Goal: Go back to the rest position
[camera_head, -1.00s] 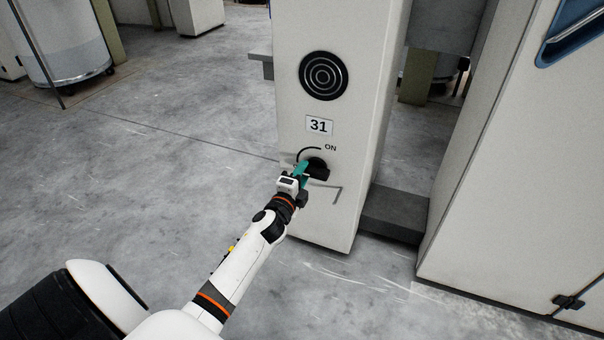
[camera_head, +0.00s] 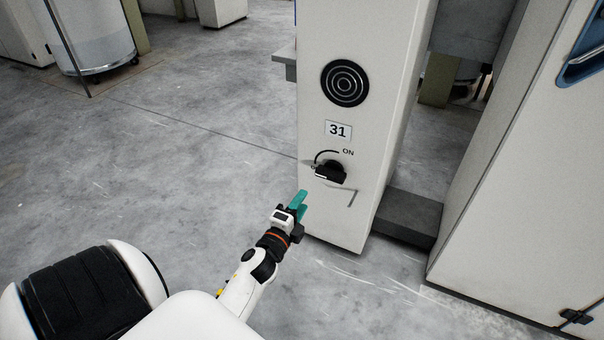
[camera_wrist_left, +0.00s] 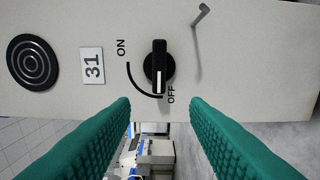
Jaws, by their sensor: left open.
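My left gripper (camera_head: 299,205) has teal fingers and is in front of and a little below the black rotary switch (camera_head: 330,172) on a pale machine post (camera_head: 318,217). The gripper is apart from the switch and empty. In the left wrist view, the teal fingers (camera_wrist_left: 164,140) stand wide apart. The switch (camera_wrist_left: 159,67) there has a white pointer line turned toward the OFF mark. The curved line runs between ON and OFF. My right gripper does not show.
A number 31 label (camera_head: 338,130) and a round black disc (camera_head: 344,83) sit above the switch. A bent metal handle (camera_head: 350,192) is below it. A large pale cabinet (camera_head: 500,190) stands at right. Grey floor (camera_head: 190,150) is open at left.

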